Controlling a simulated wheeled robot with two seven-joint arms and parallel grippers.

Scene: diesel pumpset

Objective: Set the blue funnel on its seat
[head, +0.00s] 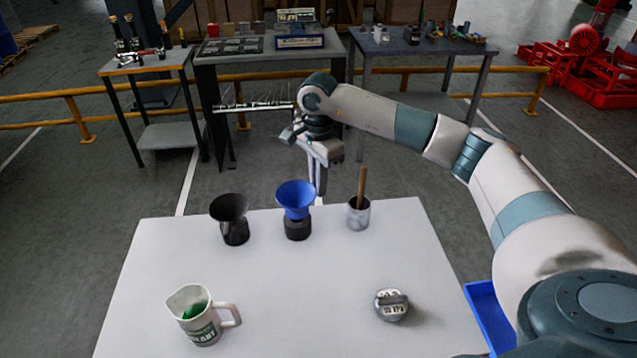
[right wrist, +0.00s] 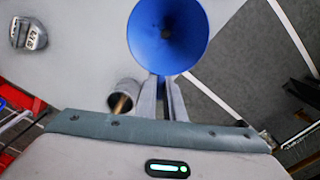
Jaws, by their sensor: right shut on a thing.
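The blue funnel (head: 295,193) is upright, wide mouth up, above a short black cylindrical seat (head: 298,231) near the far edge of the white table. Its lower blue part meets the seat's top in the picture; I cannot tell whether it rests there. My right gripper (head: 315,200) reaches down from behind the funnel and is shut on it. In the right wrist view the fingers (right wrist: 165,88) end at the funnel's near side, below its blue bowl (right wrist: 167,35), which hides the seat and the fingertips. My left gripper is not in view.
A black funnel (head: 230,207) stands left of the seat. A metal cup (head: 358,217) with a wooden handle stands to the right. A white jug (head: 195,322) with green contents and a grey cap (head: 391,305) are nearer. The white table's (head: 285,290) middle is clear.

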